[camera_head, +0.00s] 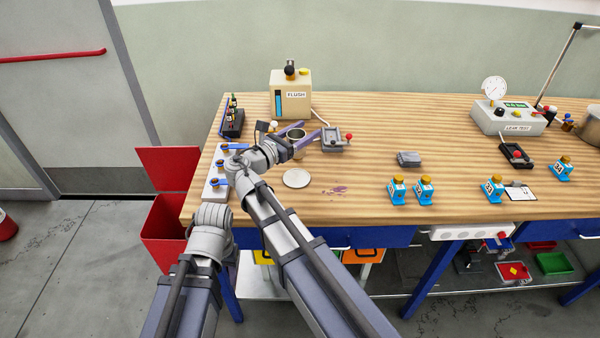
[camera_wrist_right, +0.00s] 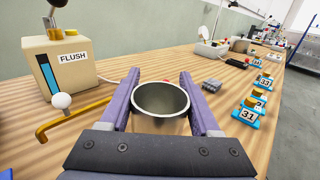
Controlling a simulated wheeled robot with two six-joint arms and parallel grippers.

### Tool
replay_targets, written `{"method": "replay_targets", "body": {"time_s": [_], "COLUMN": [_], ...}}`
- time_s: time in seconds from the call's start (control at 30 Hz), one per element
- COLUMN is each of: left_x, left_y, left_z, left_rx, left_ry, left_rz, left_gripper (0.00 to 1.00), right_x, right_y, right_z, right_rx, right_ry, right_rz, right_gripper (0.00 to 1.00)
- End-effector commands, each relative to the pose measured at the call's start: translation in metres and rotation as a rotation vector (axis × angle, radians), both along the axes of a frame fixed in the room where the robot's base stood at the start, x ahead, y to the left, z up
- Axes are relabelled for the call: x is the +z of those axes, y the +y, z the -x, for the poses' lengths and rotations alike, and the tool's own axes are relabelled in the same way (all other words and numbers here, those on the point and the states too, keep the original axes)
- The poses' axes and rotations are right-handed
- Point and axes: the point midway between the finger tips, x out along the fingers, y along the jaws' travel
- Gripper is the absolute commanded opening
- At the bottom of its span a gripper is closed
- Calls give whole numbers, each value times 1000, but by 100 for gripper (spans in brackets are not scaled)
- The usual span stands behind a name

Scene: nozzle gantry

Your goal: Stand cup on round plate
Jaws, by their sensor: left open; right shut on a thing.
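The metal cup (camera_head: 296,134) is held between the purple fingers of my right gripper (camera_head: 299,141), which is shut on it. In the right wrist view the cup (camera_wrist_right: 160,98) is upright with its open rim up, between both fingers (camera_wrist_right: 160,88); its base is hidden. I cannot tell whether it touches the table. The round plate (camera_head: 297,178) is a flat pale disc on the table, nearer to me than the cup and apart from it. My left arm shows at lower left, but its gripper fingers are not visible.
A FLUSH box (camera_head: 290,95) stands behind the cup. A white panel with blue levers (camera_head: 217,172) lies left. Blue numbered blocks (camera_head: 397,190) stand right.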

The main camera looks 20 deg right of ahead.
Motion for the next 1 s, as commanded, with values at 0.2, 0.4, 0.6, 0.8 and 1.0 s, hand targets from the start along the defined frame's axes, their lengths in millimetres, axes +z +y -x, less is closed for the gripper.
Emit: {"method": "replay_targets", "body": {"time_s": [0.2,0.4,0.6,0.8,1.0], "left_x": [-35,-59,-58,-77,-97], "left_y": [0,0,0,0,0], "left_z": [0,0,0,0,0], "left_rx": [0,-1,-1,-1,-1], "left_ry": [0,0,0,0,0], "left_rz": [0,0,0,0,0], "left_gripper": [45,45,45,45,45], "right_x": [-35,-59,-58,-77,-97], "right_y": [0,0,0,0,0], "right_z": [0,0,0,0,0], "right_rx": [0,0,0,0,0], "right_ry": [0,0,0,0,0], "right_rz": [0,0,0,0,0], "right_gripper": [5,5,5,5,5]}}
